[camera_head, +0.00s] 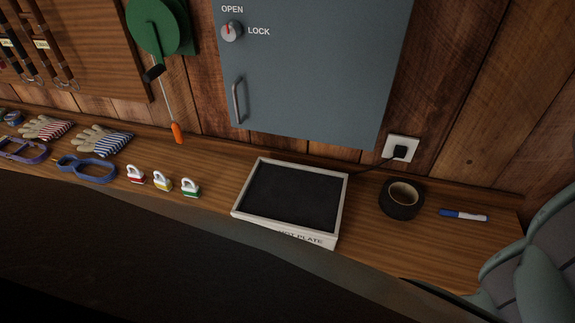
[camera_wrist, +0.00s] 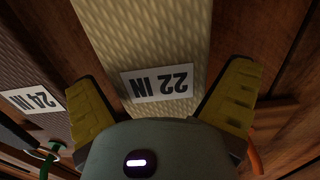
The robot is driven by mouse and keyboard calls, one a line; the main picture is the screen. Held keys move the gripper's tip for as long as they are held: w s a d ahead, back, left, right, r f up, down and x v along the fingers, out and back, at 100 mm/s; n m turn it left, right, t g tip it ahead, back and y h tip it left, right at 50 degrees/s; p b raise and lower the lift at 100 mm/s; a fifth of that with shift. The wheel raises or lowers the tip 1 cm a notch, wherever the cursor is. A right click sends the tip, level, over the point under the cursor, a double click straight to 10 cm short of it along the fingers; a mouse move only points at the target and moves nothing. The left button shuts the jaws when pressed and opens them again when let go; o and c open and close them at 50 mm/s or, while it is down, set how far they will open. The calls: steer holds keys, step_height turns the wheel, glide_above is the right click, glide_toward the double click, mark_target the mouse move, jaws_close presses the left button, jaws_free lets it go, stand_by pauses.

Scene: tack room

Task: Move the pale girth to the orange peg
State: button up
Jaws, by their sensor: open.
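The pale girth (camera_wrist: 150,40) is a cream, textured strap with an upside-down "22 IN" label, seen in the wrist view. My gripper (camera_wrist: 160,75) is open, with one yellow finger on each side of the girth. I cannot tell whether the fingers touch it. The girth's lower end is hidden behind my gripper's body. A narrow orange piece (camera_wrist: 256,158), which looks like the orange peg, shows at the lower right of the wrist view, partly hidden by the right finger. The head view shows neither my gripper's fingers nor the pale girth.
A greyer strap labelled "24 IN" (camera_wrist: 22,75) hangs left of the girth, near a green peg (camera_wrist: 46,158). In the head view, a hot plate (camera_head: 290,195), tape roll (camera_head: 402,199), marker (camera_head: 464,215) and several padlocks occupy the bench below a grey cabinet (camera_head: 310,70).

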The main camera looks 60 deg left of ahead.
steer(key=shift+c, duration=0.3)
steer(key=c, duration=1)
steer(key=shift+r+p, duration=0.85)
steer(key=shift+p, duration=0.1)
steer(key=shift+p+v, duration=1.3)
steer(key=shift+v, duration=3.65)
